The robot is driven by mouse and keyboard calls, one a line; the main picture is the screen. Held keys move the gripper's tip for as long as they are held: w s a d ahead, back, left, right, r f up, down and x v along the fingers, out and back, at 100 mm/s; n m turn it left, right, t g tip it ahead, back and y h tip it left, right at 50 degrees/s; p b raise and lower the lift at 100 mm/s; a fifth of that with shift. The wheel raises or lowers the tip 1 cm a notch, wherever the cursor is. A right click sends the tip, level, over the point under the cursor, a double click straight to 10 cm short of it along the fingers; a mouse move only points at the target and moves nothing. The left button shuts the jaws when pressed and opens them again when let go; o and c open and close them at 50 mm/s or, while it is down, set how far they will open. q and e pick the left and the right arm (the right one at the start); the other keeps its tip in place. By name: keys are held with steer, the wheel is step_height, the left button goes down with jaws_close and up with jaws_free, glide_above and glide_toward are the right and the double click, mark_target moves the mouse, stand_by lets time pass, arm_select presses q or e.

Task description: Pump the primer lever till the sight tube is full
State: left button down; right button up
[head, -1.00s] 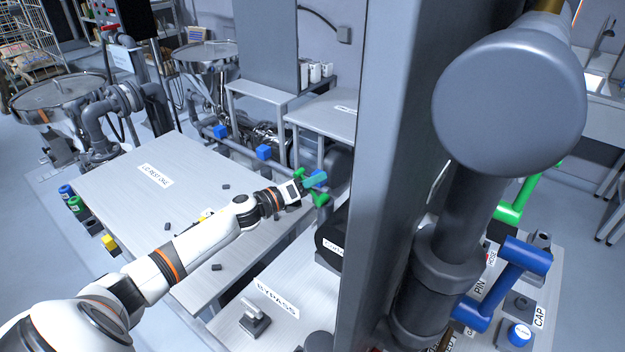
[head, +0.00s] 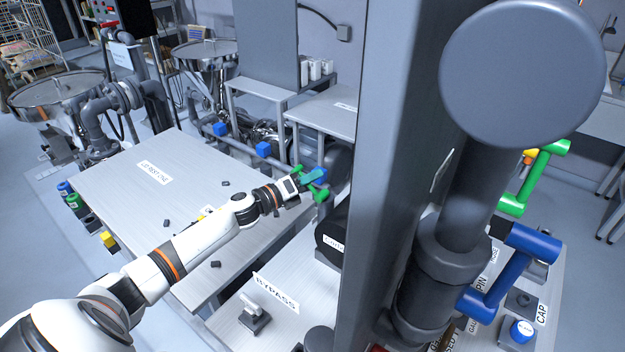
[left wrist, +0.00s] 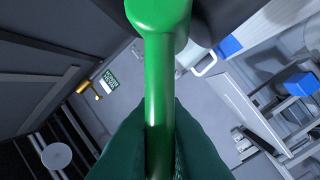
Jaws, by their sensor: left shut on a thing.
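A green lever (left wrist: 158,85) runs down the middle of the left wrist view, with a round knob-like end at the top. My left gripper (left wrist: 160,150) has its dark green fingers on both sides of the lower part of the lever and is shut on it. In the head view my left gripper (head: 313,178) is beyond the table, at the small green lever (head: 320,195), partly covering it. Whether this is the primer lever I cannot read. I cannot make out a sight tube. My right gripper is not in view.
A thick grey post (head: 395,150) blocks much of the middle. A blue handle (head: 510,272) and another green handle (head: 535,180) stand at right. A table (head: 130,195) with small dark pieces lies under my left arm. A bypass plate (head: 275,292) is in front.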

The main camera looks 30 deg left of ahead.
arm_select(q)
steer(key=shift+a+f+n+t+y+b, duration=0.1)
steer(key=shift+a+f+n+t+b, duration=0.3)
steer(key=shift+n+b, duration=0.7)
steer(key=shift+a+f+n+t+y+b, duration=0.1)
steer(key=shift+f+n+t+b, duration=0.15)
steer(key=shift+f+n+b, duration=0.85)
steer(key=shift+a+f+n+t+y+b, duration=0.1)
steer(key=shift+a+n+t+b, duration=0.25)
steer(key=shift+n, duration=1.45)
steer(key=shift+d, duration=0.1)
